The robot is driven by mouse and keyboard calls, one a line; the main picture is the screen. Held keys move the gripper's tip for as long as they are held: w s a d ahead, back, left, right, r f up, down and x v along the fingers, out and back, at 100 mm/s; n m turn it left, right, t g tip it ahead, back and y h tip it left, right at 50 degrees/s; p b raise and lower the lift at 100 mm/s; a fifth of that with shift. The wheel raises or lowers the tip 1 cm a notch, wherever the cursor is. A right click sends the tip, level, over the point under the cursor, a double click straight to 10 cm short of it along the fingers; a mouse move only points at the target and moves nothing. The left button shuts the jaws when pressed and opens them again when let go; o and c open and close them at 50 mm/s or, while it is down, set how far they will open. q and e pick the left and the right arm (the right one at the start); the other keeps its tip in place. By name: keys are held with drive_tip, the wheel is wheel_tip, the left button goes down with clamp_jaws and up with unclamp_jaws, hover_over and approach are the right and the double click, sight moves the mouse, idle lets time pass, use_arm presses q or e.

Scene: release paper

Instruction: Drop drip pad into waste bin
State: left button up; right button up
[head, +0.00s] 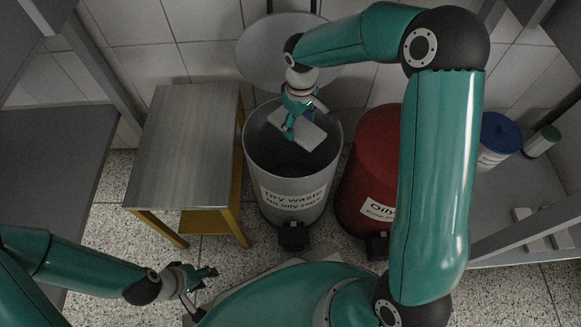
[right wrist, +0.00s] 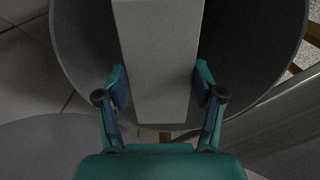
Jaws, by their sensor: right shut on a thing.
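The drip pad (head: 309,134) is a pale grey flat slab. My right gripper (head: 301,121) is shut on it and holds it over the open mouth of the grey waste bin (head: 256,173). In the right wrist view the pad (right wrist: 160,60) sits between the two fingers of the gripper (right wrist: 161,92), with the bin's round rim around it. The bin's label reads "Dry waste, no oily rags", and its round lid (head: 258,50) stands raised behind. My left gripper (head: 207,277) is low at the left, away from the bins; its finger opening is unclear.
A red bin (head: 376,150) with an "Oily" label stands close right of the grey bin, partly behind my right arm. A metal-topped table (head: 185,150) with yellow legs stands at left. A shelf at right holds a blue-lidded container (head: 497,140) and small blocks.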

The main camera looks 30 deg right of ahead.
drive_tip(key=o, duration=1)
drive_tip(key=shift+r, duration=0.15)
wheel_tip(320, 180, up, 12)
drive_tip(key=shift+f, duration=0.15)
idle(0.3)
